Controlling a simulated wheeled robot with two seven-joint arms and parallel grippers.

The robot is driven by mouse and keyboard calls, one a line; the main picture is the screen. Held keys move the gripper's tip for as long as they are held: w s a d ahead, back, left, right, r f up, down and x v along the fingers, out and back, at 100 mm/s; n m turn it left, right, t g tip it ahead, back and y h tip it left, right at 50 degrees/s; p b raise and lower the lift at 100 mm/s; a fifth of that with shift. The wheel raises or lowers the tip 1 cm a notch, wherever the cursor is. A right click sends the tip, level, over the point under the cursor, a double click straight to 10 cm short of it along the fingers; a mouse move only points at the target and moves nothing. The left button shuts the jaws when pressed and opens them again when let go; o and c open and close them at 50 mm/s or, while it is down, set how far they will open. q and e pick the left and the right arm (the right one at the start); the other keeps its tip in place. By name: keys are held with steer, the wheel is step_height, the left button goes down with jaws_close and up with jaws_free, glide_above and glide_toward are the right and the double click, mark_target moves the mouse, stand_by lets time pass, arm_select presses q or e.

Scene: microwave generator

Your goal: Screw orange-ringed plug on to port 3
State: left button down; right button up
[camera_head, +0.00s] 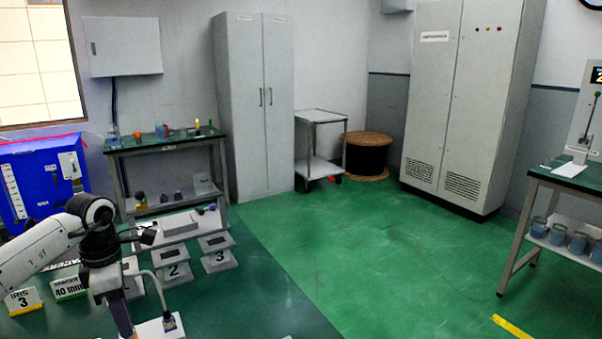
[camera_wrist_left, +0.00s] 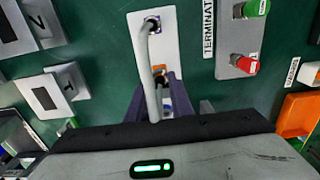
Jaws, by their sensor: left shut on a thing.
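A grey cable (camera_wrist_left: 151,50) arches over a white plate (camera_wrist_left: 172,45); one end enters a purple-marked fitting (camera_wrist_left: 152,24). My left gripper (camera_head: 124,326) points down at the plate and also shows in the left wrist view (camera_wrist_left: 157,92). Its dark fingers are shut around the cable's other end, where an orange-ringed plug (camera_wrist_left: 159,70) shows between the fingertips; the cable partly hides it. I cannot tell whether the plug touches the plate. The block numbered 3 (camera_head: 219,258) stands right of the block numbered 2 (camera_head: 173,271) in the head view. My right gripper is not in view.
Red (camera_wrist_left: 244,64) and green (camera_wrist_left: 256,8) capped pieces stand on a grey block beside the white plate. An orange bin (camera_wrist_left: 297,115) is at the right. Signs (camera_head: 68,288) stand near my left arm. Green tabletop (camera_head: 262,290) right of the numbered blocks is clear.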

arm_select(q)
steer(key=shift+r+p, duration=1.65)
steer(key=shift+r, duration=0.75)
steer(key=shift+s+d+f+p, duration=0.15)
steer(key=shift+d+p, duration=0.1)
steer(key=shift+d, duration=0.6)
steer(key=shift+s+d+p, duration=0.15)
steer(key=shift+d+p, duration=0.05)
steer(key=shift+d, duration=0.6)
steer(key=shift+s+d+f+p, duration=0.15)
steer(key=shift+d+p, duration=0.1)
steer(key=shift+d, duration=0.6)
steer(key=shift+d, duration=0.1)
steer(key=shift+s+d+f, duration=0.1)
steer(key=shift+s+d, duration=0.05)
steer(key=shift+d, duration=0.65)
steer(key=shift+s+d, duration=0.2)
steer(key=shift+d, duration=0.55)
steer(key=shift+s+d+f, duration=0.1)
steer(key=shift+s+d, duration=0.05)
steer(key=shift+d, duration=0.65)
